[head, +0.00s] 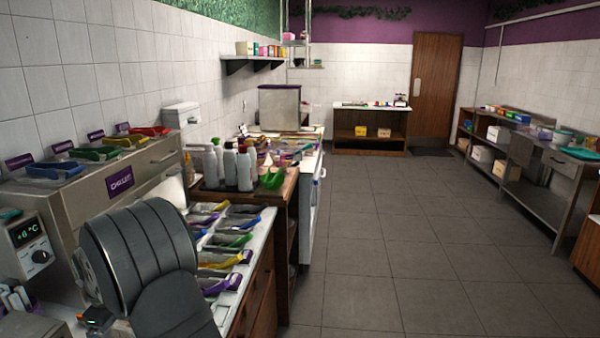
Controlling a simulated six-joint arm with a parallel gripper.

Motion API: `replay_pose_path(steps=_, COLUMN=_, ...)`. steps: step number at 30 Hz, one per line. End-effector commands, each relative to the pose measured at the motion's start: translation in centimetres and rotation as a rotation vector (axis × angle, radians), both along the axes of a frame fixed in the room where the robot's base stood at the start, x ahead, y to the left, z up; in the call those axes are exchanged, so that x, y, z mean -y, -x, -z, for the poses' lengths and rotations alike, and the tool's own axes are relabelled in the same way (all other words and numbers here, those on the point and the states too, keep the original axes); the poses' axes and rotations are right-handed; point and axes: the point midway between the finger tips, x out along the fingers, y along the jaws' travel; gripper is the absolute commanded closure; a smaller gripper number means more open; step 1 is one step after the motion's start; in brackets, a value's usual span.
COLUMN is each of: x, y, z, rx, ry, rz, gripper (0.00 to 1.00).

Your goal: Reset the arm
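My gripper does not show in the head view. A large dark grey ribbed, rounded body fills the lower left; it looks like part of my own arm, and it hides some of the counter behind it. The topping counter (262,226) runs along the left. Its trays hold several coloured scoops, among them a green scoop (229,241), a yellow scoop (219,259) and a purple scoop (221,284). I cannot tell whether anything is held.
A steel chiller (160,158) with coloured scoops on top stands at the left wall. Several bottles (231,166) and a green scoop-shaped item (271,179) stand beyond the trays. A steel table (553,160) stands at the right. The tiled floor (420,250) between is clear.

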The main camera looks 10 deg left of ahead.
Motion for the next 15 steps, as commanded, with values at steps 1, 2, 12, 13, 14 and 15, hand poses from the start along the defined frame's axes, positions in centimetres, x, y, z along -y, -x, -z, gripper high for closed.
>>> replay_pose_path(steps=1, x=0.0, y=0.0, z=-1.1, rx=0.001, ry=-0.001, rz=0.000, gripper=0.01)
replay_pose_path(steps=2, x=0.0, y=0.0, z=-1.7, rx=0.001, ry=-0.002, rz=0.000, gripper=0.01)
replay_pose_path(steps=12, x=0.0, y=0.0, z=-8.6, rx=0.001, ry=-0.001, rz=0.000, gripper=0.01)
replay_pose_path(steps=13, x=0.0, y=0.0, z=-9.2, rx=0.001, ry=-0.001, rz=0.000, gripper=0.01)
replay_pose_path(steps=14, x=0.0, y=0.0, z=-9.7, rx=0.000, ry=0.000, rz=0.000, gripper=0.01)
replay_pose_path(steps=15, x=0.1, y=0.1, z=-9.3, rx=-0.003, ry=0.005, rz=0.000, gripper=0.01)
